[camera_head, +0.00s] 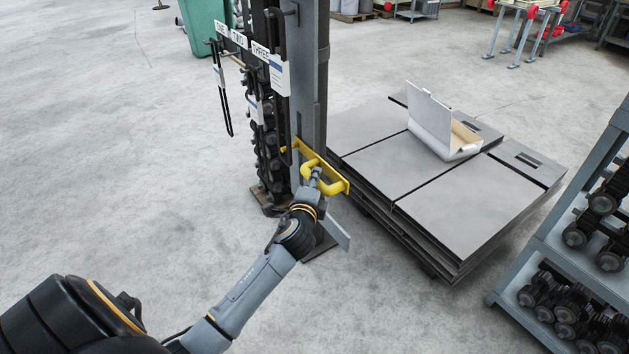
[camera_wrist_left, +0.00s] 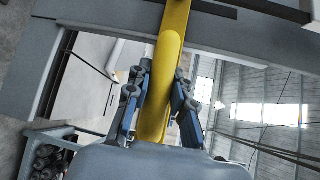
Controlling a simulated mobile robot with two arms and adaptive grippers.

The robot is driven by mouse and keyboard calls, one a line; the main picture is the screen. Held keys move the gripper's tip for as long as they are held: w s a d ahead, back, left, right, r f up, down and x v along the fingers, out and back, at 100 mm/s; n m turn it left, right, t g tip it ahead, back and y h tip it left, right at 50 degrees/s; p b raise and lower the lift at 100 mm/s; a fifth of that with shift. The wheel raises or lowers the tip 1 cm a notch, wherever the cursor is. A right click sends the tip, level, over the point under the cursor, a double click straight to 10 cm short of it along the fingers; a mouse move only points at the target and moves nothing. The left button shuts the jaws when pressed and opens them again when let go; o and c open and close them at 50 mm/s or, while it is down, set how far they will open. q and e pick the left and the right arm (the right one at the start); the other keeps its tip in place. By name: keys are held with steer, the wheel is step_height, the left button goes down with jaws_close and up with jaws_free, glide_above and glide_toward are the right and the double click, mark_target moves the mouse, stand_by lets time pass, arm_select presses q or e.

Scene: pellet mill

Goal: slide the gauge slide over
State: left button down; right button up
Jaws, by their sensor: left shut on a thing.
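The gauge slide is a yellow plate with a looped yellow handle (camera_head: 330,181), on the grey upright post (camera_head: 311,85) in the head view. My left gripper (camera_head: 316,174) is at the handle, its arm reaching up from the lower left. In the left wrist view the yellow handle bar (camera_wrist_left: 172,60) runs down between the two fingers of my left gripper (camera_wrist_left: 160,108), which is shut on it. The wrist partly hides the handle in the head view. My right gripper is not in view.
Stacked grey sheets (camera_head: 465,195) with an open white box (camera_head: 437,128) on top lie right of the post. A grey rack (camera_head: 568,250) with dark rollers stands at far right. Tags marked ONE, TWO, THREE (camera_head: 238,38) hang left of the post. The floor at left is clear.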

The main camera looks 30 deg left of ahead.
arm_select(q)
step_height(320, 180, up, 9)
steer(key=p, duration=0.7)
steer(key=shift+f, duration=0.2)
steer(key=shift+w, duration=0.1)
steer(key=c, duration=1.2)
jaws_free()
steer(key=shift+r, duration=0.1)
steer(key=shift+o, duration=0.4)
steer(key=shift+f, duration=0.25)
steer(key=shift+s+d, duration=0.15)
steer(key=shift+s, duration=0.25)
steer(key=v, duration=1.1)
steer(key=shift+s, duration=0.2)
